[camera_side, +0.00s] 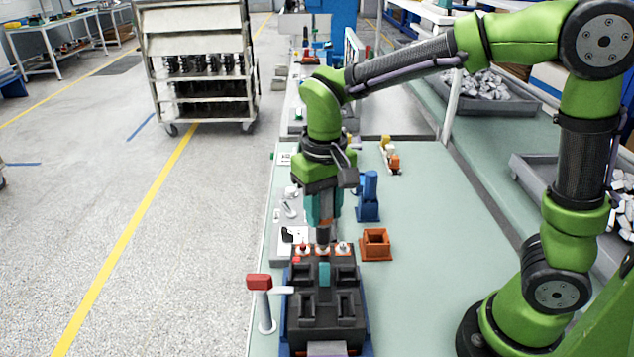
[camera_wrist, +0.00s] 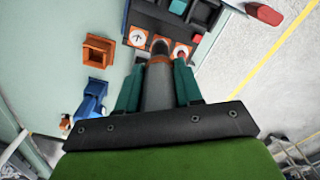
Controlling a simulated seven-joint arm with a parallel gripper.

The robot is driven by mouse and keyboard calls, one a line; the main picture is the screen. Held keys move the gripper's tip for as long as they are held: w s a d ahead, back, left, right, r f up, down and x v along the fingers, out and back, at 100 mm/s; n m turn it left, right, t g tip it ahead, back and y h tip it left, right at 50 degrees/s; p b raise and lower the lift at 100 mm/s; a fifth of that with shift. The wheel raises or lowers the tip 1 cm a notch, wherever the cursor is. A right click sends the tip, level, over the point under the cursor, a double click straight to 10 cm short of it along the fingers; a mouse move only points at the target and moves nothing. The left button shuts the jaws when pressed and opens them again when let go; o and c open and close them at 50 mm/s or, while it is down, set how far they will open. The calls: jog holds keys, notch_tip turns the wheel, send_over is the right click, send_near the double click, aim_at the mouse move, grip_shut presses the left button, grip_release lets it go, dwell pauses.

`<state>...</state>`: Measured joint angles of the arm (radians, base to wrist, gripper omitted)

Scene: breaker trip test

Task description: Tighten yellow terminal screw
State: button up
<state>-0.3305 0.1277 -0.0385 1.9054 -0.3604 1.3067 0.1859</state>
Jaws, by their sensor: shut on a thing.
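My gripper (camera_side: 323,218) points straight down over the far end of the dark breaker unit (camera_side: 325,300). Its teal fingers (camera_wrist: 159,68) are shut on an upright grey driver-like tool (camera_wrist: 158,90) with an orange band. The tool's dark lower end (camera_side: 323,236) is at the middle of three orange-framed white terminal dials. The right dial (camera_side: 343,249) and left dial (camera_side: 303,249) are uncovered; the tool largely hides the middle one. In the wrist view an arrow shows on one dial (camera_wrist: 138,36). I cannot make out a yellow screw, nor whether the tool touches one.
An orange open box (camera_side: 376,245) stands right of the unit, with a blue holder (camera_side: 368,197) behind it. A red-topped lever (camera_side: 260,284) stands at the left. Small coloured parts (camera_side: 390,157) lie farther back. The green table is clear on the right.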

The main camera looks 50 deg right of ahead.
jog(key=shift+f, duration=0.75)
dwell(1.2)
dwell(1.1)
jog(key=shift+r, duration=3.05)
